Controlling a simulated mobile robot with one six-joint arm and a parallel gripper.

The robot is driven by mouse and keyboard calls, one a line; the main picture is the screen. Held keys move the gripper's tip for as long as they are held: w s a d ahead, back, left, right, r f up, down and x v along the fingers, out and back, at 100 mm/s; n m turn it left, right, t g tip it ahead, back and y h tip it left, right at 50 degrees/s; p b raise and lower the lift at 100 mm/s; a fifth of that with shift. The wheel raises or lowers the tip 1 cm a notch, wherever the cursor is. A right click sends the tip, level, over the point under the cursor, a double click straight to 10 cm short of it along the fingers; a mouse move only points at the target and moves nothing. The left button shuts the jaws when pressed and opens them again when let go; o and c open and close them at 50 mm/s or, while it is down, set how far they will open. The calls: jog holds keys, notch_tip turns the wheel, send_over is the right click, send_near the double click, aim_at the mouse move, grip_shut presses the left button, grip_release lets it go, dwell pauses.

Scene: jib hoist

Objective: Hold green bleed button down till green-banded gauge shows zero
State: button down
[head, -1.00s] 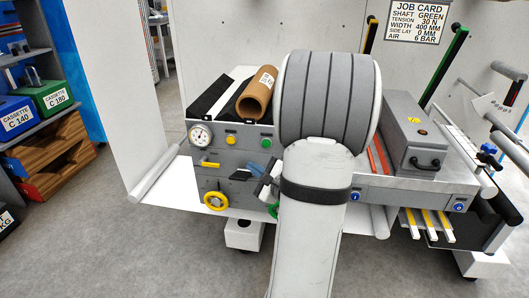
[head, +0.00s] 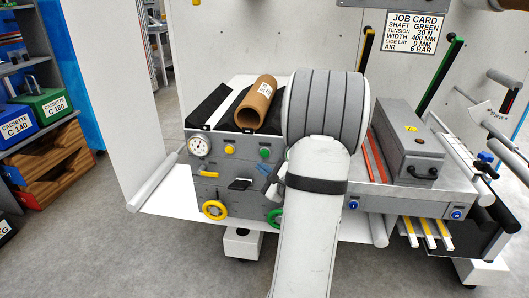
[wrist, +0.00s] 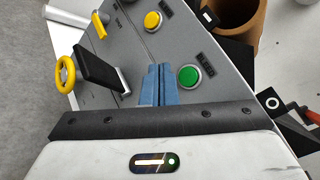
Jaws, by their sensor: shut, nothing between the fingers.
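The green button (head: 264,153) sits on the grey panel, right of a yellow button (head: 230,150). In the wrist view the green button (wrist: 189,76) is just right of my fingertips. My gripper (wrist: 158,72) is shut with its blue fingers together and empty. In the head view my gripper (head: 264,168) is just below the green button; I cannot tell whether it touches the panel. A round white-faced gauge (head: 199,147) is at the panel's left end. Its band colour and reading are too small to tell. My arm hides the panel's right part.
A black handle (head: 240,184), a yellow lever (head: 209,174) and a yellow handwheel (head: 214,210) stick out of the panel. A green wheel (head: 275,218) is partly hidden by my arm. A brown cardboard core (head: 257,103) lies on top. The floor at left is clear.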

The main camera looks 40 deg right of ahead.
aim_at(265, 153)
jog(key=shift+w+d, duration=1.3)
jog(key=shift+d, duration=0.25)
jog(key=shift+b, duration=0.35)
dwell(0.6)
jog(key=shift+w+d, duration=0.25)
jog(key=shift+d, duration=0.05)
jog(key=shift+w+d+b, duration=0.3)
jog(key=shift+d+b, duration=0.05)
jog(key=shift+b, duration=0.1)
dwell(1.8)
dwell(0.4)
jog(key=shift+s+a+b, duration=0.3)
jog(key=shift+a+b, duration=0.05)
jog(key=shift+s+a, duration=0.25)
jog(key=shift+a, duration=0.05)
